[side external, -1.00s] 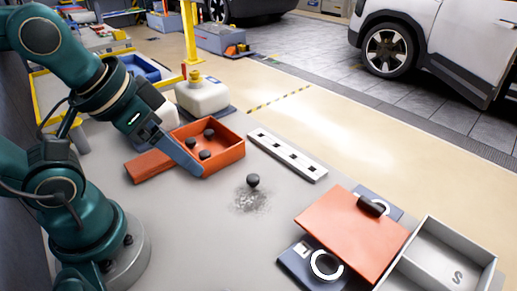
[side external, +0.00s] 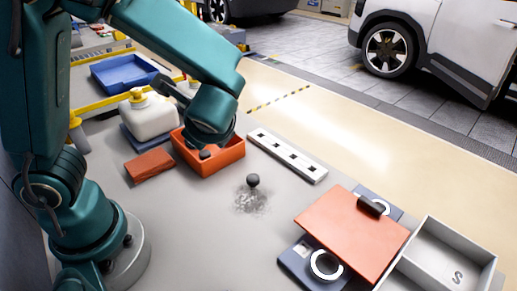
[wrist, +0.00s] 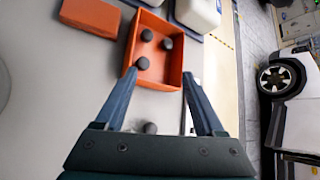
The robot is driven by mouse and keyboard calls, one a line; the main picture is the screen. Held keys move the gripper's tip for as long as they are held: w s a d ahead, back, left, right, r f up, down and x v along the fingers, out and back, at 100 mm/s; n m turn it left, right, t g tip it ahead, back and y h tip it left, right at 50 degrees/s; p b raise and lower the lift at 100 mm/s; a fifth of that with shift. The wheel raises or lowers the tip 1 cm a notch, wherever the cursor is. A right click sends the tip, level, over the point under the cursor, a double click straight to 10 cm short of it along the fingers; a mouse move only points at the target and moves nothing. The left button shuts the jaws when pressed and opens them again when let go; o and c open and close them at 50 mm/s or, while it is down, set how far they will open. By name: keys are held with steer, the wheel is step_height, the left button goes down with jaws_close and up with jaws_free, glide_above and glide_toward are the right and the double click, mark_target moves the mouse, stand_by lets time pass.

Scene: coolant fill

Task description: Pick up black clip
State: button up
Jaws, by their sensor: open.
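Three small black clips (wrist: 166,44) sit in the orange tray (wrist: 182,60) in the wrist view; one also shows in the tray in the side view (side external: 205,154). Another black clip (side external: 253,181) is on the grey table by a dark speckled patch, and shows between the finger bases in the wrist view (wrist: 150,128). A dark cylindrical piece (side external: 371,206) is on the edge of an orange panel (side external: 345,235). My gripper (wrist: 159,78) is open and empty, its tips pointing toward the tray's near edge. In the side view my wrist hides part of the tray and the fingers.
A white strip with dark slots (side external: 287,155) lies right of the tray. An orange block (side external: 149,166) lies left of it, and a white jug (side external: 148,120) stands behind. A white bin marked S (side external: 415,268) is at front right. The table's middle is mostly clear.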

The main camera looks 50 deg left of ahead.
mark_target(253, 180)
steer(key=w+d+f+m+t, duration=0.1)
steer(key=d+f+m, duration=0.2)
steer(key=w+d+f+m+t, duration=0.1)
steer(key=d+f+m+t, duration=0.1)
steer(key=d+f+m, duration=0.1)
steer(key=w+d+f+m+t, duration=0.1)
steer(key=d+f+m+t, duration=0.1)
steer(key=d+f+m, duration=0.1)
steer(key=shift+w+f+m, duration=0.1)
steer(key=shift+f+m, duration=0.4)
steer(key=shift+m, duration=0.7)
steer(key=shift+d+f, duration=0.1)
steer(key=shift+f, duration=0.1)
steer(key=shift+x, duration=2.35)
jaws_close()
